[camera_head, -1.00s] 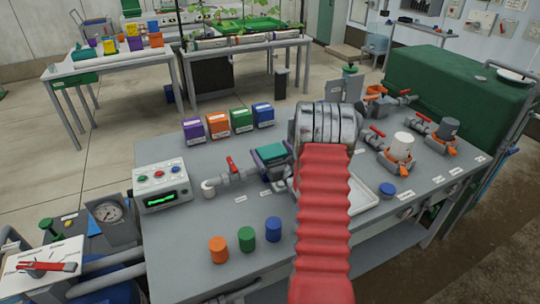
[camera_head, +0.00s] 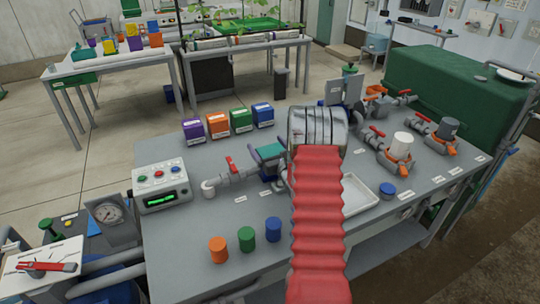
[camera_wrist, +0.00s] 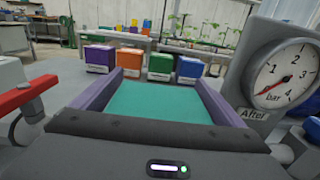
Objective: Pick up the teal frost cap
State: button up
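The teal frost cap (camera_head: 269,150) is at the pipe line in the middle of the bench, just left of my arm's silver wrist. In the wrist view its flat teal top (camera_wrist: 158,104) fills the space between the two purple fingers of my gripper (camera_wrist: 158,92). No gap shows on either side, so the gripper looks shut on the cap. The cap's lower part is hidden by the gripper body. In the head view a dark blue part shows under the teal; whether the cap is clear of its seat cannot be told.
A pressure gauge (camera_wrist: 286,75) stands close to the right finger. A red-handled valve (camera_head: 232,166) is left of the cap. Purple, orange, green and blue boxes (camera_head: 240,121) stand behind. A white tray (camera_head: 357,196) lies right of my arm; small coloured cylinders (camera_head: 246,239) stand in front.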

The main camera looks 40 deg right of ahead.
jog(key=c, duration=0.8)
jog(key=shift+c, duration=0.2)
notch_tip(320, 180, up, 18)
dwell(0.4)
dwell(0.4)
